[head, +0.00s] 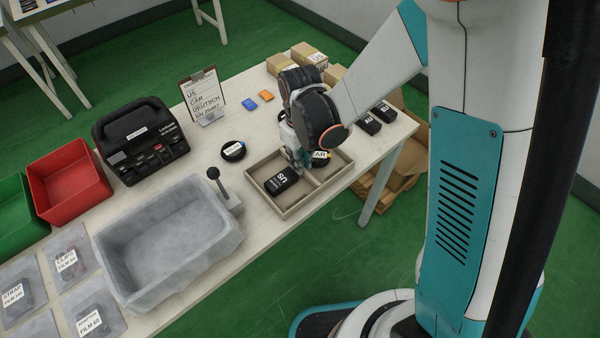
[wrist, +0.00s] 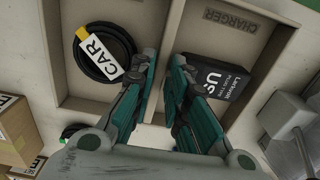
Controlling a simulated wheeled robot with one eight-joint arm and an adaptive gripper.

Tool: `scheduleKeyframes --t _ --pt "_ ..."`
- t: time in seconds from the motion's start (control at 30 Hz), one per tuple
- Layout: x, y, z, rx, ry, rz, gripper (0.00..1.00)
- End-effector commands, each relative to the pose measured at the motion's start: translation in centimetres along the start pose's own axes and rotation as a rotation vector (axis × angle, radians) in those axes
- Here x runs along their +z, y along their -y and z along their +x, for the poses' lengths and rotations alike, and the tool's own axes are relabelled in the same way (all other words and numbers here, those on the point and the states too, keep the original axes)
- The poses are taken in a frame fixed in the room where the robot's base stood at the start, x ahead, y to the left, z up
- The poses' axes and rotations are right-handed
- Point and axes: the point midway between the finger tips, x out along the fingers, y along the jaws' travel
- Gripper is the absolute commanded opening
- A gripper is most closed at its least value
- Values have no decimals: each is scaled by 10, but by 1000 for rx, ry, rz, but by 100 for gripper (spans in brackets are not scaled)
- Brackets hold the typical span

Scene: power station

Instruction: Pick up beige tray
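The beige tray (head: 291,208) sits on the front right part of the table, with two compartments. Its left compartment in the head view holds a black US charger box (head: 283,181). Its right one holds a coiled black cable with a CAR label (head: 320,155). In the wrist view the tray (wrist: 235,18) shows the word CHARGER, with the cable (wrist: 98,58) at left and the box (wrist: 222,78) at right. My gripper (head: 299,160) points down at the tray's middle. Its fingers (wrist: 164,56) stand either side of the divider; I cannot tell whether they press on it.
A grey basin (head: 170,240) and a lever post (head: 226,190) stand left of the tray. A black round coil (head: 233,151) and a sign stand (head: 204,96) are behind it. Black boxes (head: 375,117) and cardboard boxes (head: 309,56) lie to the right and back. The table edge is close in front.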

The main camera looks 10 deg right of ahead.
Motion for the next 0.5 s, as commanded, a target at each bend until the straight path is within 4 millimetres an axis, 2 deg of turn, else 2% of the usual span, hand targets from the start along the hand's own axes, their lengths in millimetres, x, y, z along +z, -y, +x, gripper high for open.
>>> scheduleKeyframes --t 0.03,0.1,0.33,0.37,0.4,0.5 --pt "0 0 11 1 -1 0 15" --pt "0 0 16 1 -2 0 15" --pt "0 0 16 1 -2 0 15" --pt "0 0 16 1 -2 0 10" --pt "0 0 16 1 -2 0 1" --pt "0 0 16 1 -2 0 0"
